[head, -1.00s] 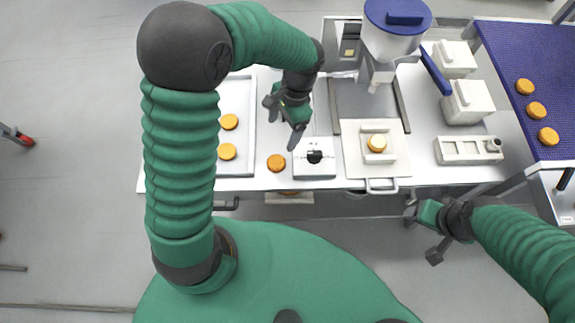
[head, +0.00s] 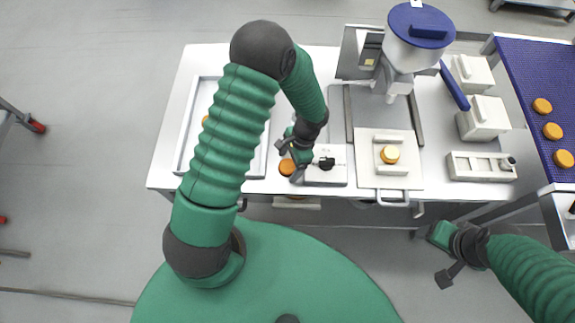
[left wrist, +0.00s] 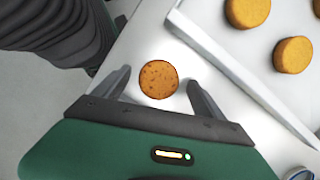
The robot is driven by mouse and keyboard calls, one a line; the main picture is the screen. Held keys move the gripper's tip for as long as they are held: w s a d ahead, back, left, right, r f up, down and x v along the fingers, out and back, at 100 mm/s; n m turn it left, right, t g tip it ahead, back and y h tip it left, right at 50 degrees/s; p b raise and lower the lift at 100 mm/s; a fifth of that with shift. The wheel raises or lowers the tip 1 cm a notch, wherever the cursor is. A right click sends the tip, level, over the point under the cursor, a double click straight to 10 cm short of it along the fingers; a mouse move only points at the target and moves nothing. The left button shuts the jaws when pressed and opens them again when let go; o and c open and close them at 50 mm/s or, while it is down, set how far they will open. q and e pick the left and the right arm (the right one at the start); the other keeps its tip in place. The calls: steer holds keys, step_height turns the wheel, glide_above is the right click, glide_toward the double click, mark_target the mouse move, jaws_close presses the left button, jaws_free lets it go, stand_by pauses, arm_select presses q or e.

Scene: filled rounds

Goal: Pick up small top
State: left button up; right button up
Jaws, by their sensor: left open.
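A small orange-brown round top (head: 287,168) lies flat on the white table, between the tray and a small white device. In the left wrist view the round top (left wrist: 158,79) shows whole, between the two finger tips. My left gripper (head: 289,161) is open and empty, over the round top in the head view; its open fingers (left wrist: 158,76) also show in the left wrist view. I cannot tell whether they touch it. My right gripper (head: 439,257) looks open and empty, in front of the table.
A shallow tray (head: 178,148) at left holds more rounds, partly hidden by my left arm. A white device (head: 326,177) with a black knob stands close right of the top. A board (head: 364,170) with a holder and a round, a blue-lidded hopper (head: 420,22) and white boxes (head: 484,118) stand farther right.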

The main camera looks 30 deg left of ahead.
arm_select(q)
steer(key=shift+a+f, duration=0.1)
steer(key=shift+f, duration=0.05)
steer(key=shift+d, duration=0.3)
steer(key=c, duration=0.9)
steer(key=shift+a, duration=0.1)
steer(key=shift+c, duration=0.3)
steer(key=shift+a+r, duration=0.1)
steer(key=shift+r, duration=0.1)
